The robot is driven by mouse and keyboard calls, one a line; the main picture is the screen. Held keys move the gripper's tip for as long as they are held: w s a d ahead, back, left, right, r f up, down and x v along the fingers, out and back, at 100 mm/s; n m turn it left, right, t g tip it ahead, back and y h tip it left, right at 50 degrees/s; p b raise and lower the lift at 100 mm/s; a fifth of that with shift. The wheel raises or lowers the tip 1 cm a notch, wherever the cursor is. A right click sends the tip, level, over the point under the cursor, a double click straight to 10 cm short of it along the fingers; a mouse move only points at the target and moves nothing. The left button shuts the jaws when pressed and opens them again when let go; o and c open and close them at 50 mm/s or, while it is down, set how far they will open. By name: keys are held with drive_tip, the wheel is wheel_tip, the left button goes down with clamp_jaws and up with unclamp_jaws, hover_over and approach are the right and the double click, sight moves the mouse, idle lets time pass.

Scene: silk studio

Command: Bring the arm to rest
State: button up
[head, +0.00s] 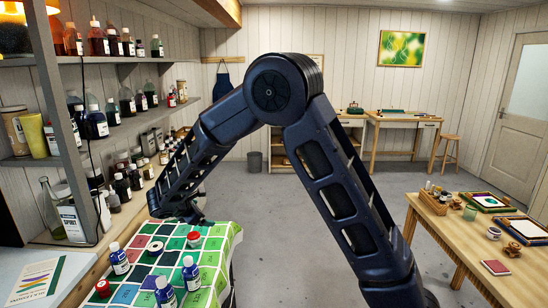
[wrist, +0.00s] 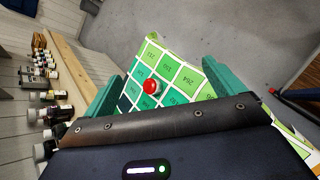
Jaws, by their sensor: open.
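My arm (head: 335,185) is raised and bent, its elbow high in the middle of the head view. Its far end reaches down to the left, over the back of the green checkered cloth (head: 222,232). My gripper (wrist: 163,70) is open in the wrist view, its two teal fingers spread with nothing held between them. A red-topped item (wrist: 150,86) with a pale rim shows between the fingers, lower down on the cloth. The fingertips are hard to make out in the head view.
Shelves of bottles (head: 125,100) rise close on the left. A wooden table (head: 455,235) with frames and jars stands right. The grey floor (head: 285,225) between is clear.

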drive_tip(key=d+r+m+g, duration=0.2)
drive_tip(key=d+r+m, duration=0.25)
drive_tip(key=d, duration=0.75)
drive_tip(key=w+d+r+m+g, duration=0.15)
drive_tip(key=d+r+m, duration=0.3)
drive_tip(key=d, duration=0.75)
drive_tip(key=d+r+m+g, duration=0.2)
drive_tip(key=d+r+m, duration=0.25)
drive_tip(key=d, duration=0.75)
drive_tip(key=s+d+r+m+y, duration=0.3)
drive_tip(key=s+d+m, duration=0.9)
drive_tip(key=s+d, duration=0.6)
drive_tip(key=shift+s+d+r, duration=0.2)
drive_tip(key=shift+s+r, duration=0.1)
drive_tip(key=shift+s, duration=0.95)
